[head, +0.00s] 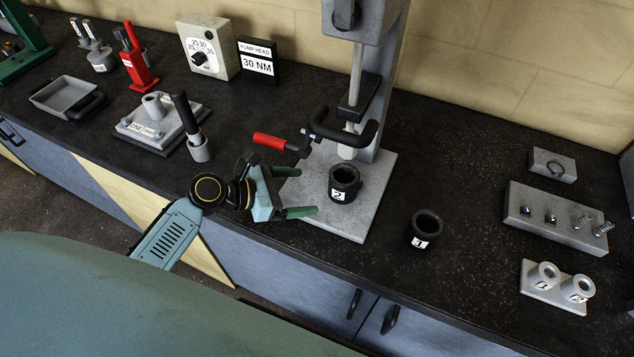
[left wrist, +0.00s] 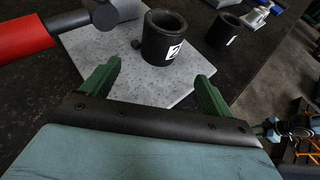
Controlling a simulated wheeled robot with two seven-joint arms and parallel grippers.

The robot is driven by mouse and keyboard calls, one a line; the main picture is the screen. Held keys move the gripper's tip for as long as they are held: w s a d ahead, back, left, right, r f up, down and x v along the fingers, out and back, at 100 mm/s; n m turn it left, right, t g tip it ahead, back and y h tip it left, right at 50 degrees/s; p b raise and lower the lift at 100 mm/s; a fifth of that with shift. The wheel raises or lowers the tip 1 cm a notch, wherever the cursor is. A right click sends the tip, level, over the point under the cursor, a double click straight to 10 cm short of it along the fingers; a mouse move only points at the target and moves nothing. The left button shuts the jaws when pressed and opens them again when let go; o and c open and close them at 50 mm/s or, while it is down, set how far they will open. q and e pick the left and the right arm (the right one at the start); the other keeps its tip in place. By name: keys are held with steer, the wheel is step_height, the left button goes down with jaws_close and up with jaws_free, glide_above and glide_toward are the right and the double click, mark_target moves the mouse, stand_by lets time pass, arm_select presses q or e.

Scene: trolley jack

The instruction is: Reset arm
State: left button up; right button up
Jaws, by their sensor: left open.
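My left gripper (head: 302,191) is open and empty, with green fingers just over the front left of the press base plate (head: 368,214). In the left wrist view its two fingers (left wrist: 155,85) stand wide apart, pointing toward the plate. The black cup marked 2 (head: 343,185) stands upright on the plate under the press, beyond the fingertips and apart from them. It also shows in the left wrist view (left wrist: 163,38). The press lever with a red grip (head: 269,141) sticks out to the left above my gripper.
A black cup marked 1 (head: 424,229) stands on the dark bench right of the plate. A grey block with small parts (head: 555,216) and a holder with two cylinders (head: 556,284) are farther right. A grey fixture (head: 160,130) is at left. Bench between cup 1 and the blocks is clear.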

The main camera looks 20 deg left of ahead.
arm_select(q)
steer(key=shift+s+a, duration=0.2)
steer(key=shift+a, duration=0.05)
steer(key=shift+d, duration=0.1)
